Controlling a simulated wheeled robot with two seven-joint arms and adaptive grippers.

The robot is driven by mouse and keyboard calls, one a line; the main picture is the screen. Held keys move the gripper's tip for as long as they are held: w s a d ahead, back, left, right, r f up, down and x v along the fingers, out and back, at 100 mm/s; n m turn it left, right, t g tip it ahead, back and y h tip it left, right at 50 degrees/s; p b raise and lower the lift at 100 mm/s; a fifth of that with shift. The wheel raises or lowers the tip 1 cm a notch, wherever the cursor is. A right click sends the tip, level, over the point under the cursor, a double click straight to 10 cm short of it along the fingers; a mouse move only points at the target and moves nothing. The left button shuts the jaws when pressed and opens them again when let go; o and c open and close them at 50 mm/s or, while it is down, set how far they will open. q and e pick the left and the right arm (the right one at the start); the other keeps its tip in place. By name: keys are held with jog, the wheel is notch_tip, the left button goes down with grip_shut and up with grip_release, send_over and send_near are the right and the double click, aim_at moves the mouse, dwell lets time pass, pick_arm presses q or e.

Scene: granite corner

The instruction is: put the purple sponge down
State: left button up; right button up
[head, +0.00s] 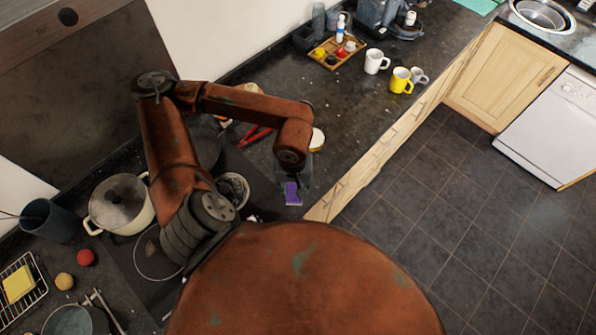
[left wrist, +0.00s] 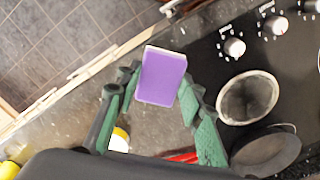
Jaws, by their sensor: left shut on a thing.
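The purple sponge (head: 292,194) has a pale layer along one edge. It is in my left gripper (head: 297,178), near the counter's front edge in the head view. In the left wrist view the sponge (left wrist: 163,77) sits between the green-padded fingertips of the left gripper (left wrist: 158,86), which is shut on it. The gap between the sponge and the surface below is hard to judge. My right gripper is not in view.
A round bowl (head: 233,188) is left of the sponge. A white-topped yellow item (head: 317,139) and red-handled tool (head: 254,136) lie behind. White mug (head: 376,61) and yellow mug (head: 401,80) stand farther back. Dark counter (head: 350,112) between is clear.

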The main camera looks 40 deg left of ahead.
pick_arm(q)
jog(key=shift+w+a, duration=0.1)
jog(key=shift+a, duration=0.2)
jog(key=w+a+f+p, duration=0.1)
jog(key=w+a+f, duration=0.1)
jog(key=w+f, duration=0.1)
jog(key=w+a+f+p, duration=0.1)
jog(key=w+a+f, duration=0.1)
jog(key=w, duration=0.1)
jog(key=w+a+f+p, duration=0.2)
jog(key=w+f, duration=0.1)
jog(key=w, duration=0.1)
jog(key=shift+a+f, duration=0.25)
jog(key=shift+f, duration=0.05)
jog(key=shift+w+a+f, duration=0.2)
jog(key=shift+w+f, duration=0.15)
jog(key=shift+f, duration=0.1)
notch_tip(320, 180, down, 3)
jog(key=shift+w+a+r+p, duration=0.1)
jog(key=shift+p, duration=0.85)
jog(key=shift+f, duration=0.3)
jog(key=shift+f, duration=0.1)
